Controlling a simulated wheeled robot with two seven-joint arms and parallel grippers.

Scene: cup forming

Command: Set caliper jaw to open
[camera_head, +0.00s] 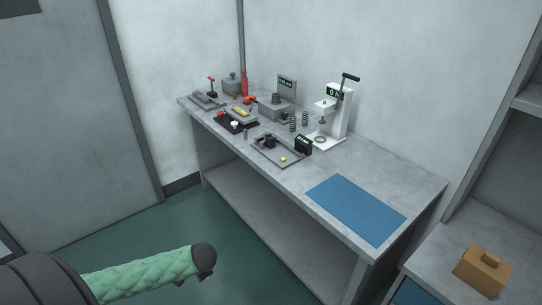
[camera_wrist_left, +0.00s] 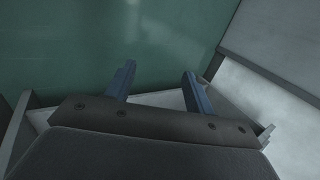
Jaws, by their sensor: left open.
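A grey tray-like fixture (camera_head: 266,152) with dark blocks, a yellow button (camera_head: 283,159) and a small black unit with a green display (camera_head: 304,144) sits near the front edge of the workbench. It may be the caliper; its jaw is too small to make out. My left gripper (camera_wrist_left: 159,68) is open and empty in the left wrist view, its two fingers apart over the floor. In the head view, my left arm comes in from the lower left, and its dark end is in front of the bench, well short of the fixture. My right gripper is not in view.
The grey workbench (camera_head: 348,158) also carries a white press with a lever (camera_head: 340,112), springs (camera_head: 305,121), a red bottle (camera_head: 244,84) and several small devices. A blue mat (camera_head: 356,208) lies at its right end. A brown box (camera_head: 482,270) stands on the right counter. Green floor is clear in front.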

